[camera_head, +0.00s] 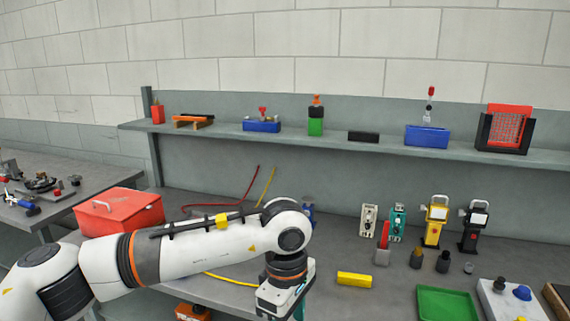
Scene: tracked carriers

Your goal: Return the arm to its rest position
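My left arm comes in from the left and reaches across the front of the workbench (330,220). It is white with orange and dark rings, and its elbow is bent downward. The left gripper (284,300) hangs at the bottom edge of the picture, over the bench front. Its fingertips are cut off or too small to make out, so I cannot tell whether it holds anything. My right arm and gripper are not in view.
A red toolbox (120,212) stands behind my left arm. A yellow block (354,279), green tray (446,303) and several upright devices (435,222) stand to the right. A shelf (370,146) runs along the back. A side table (85,178) is at the left.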

